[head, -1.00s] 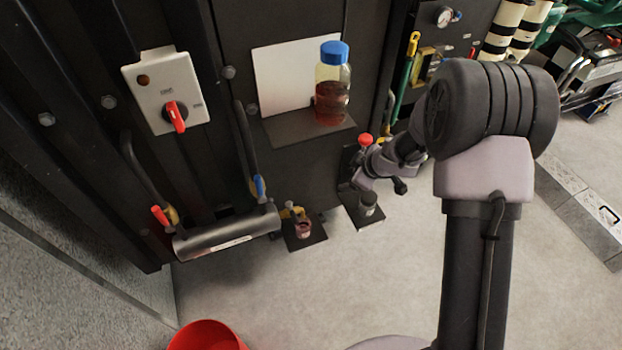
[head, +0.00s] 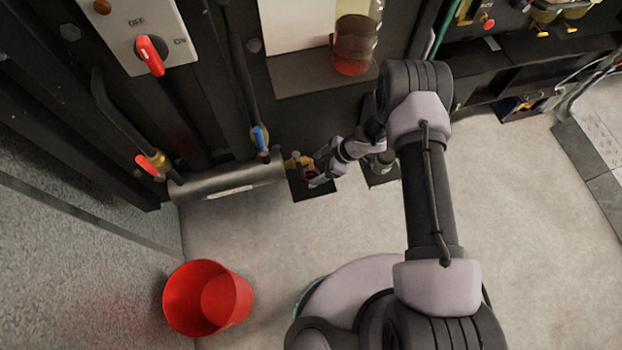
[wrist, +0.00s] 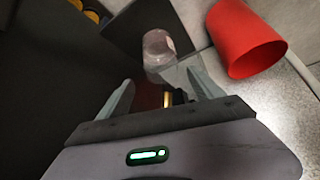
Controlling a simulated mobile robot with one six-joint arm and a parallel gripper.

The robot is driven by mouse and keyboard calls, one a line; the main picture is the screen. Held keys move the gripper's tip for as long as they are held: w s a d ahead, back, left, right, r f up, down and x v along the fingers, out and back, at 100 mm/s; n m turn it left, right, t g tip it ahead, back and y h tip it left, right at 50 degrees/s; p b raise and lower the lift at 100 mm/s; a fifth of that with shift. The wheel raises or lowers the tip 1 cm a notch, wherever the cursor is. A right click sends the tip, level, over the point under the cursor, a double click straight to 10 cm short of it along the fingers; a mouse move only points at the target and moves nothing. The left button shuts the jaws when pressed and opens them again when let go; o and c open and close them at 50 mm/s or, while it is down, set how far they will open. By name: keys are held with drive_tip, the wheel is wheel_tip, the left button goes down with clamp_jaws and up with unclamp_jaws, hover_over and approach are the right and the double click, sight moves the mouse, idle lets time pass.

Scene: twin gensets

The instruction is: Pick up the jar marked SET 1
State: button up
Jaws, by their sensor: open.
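A small clear jar (wrist: 158,48) stands on a dark shelf plate (wrist: 125,25) in the wrist view. No mark can be read on it. My gripper (wrist: 161,74) is open, with the jar just beyond and partly between its fingertips; I cannot tell whether they touch it. In the head view my gripper (head: 318,176) is at the left small shelf (head: 312,194), below a yellow-handled tap, and mostly covers the jar (head: 310,178) there. A second small shelf (head: 382,179) to the right is partly hidden by my arm.
A red bucket (head: 208,298) stands on the floor at lower left and shows in the wrist view (wrist: 243,40). A grey horizontal cylinder (head: 228,180) is left of the jar. A large bottle (head: 354,45) with reddish liquid stands on a shelf above. Open floor lies in front.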

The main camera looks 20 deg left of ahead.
sight(311, 172)
drive_tip(key=b+x, duration=0.1)
drive_tip(key=x, duration=0.1)
drive_tip(key=b+x, duration=0.1)
drive_tip(key=x, duration=0.2)
drive_tip(key=shift+s+d+f, duration=0.1)
drive_tip(key=shift+s+d, duration=0.1)
drive_tip(key=shift+d, duration=0.1)
drive_tip(key=shift+a, duration=0.1)
drive_tip(key=shift+c, duration=1.1)
clamp_jaws()
drive_tip(key=shift+r, duration=0.25)
drive_tip(key=shift+r+p, duration=0.45)
drive_tip(key=shift+r, duration=0.1)
drive_tip(key=shift+s+r, duration=0.15)
drive_tip(key=s+d+p, duration=0.2)
drive_tip(key=s+d, duration=0.2)
drive_tip(key=s, duration=0.3)
drive_tip(key=s+d+p, duration=0.2)
drive_tip(key=s+d, duration=0.3)
drive_tip(key=s, duration=0.3)
drive_tip(key=shift+d, duration=0.25)
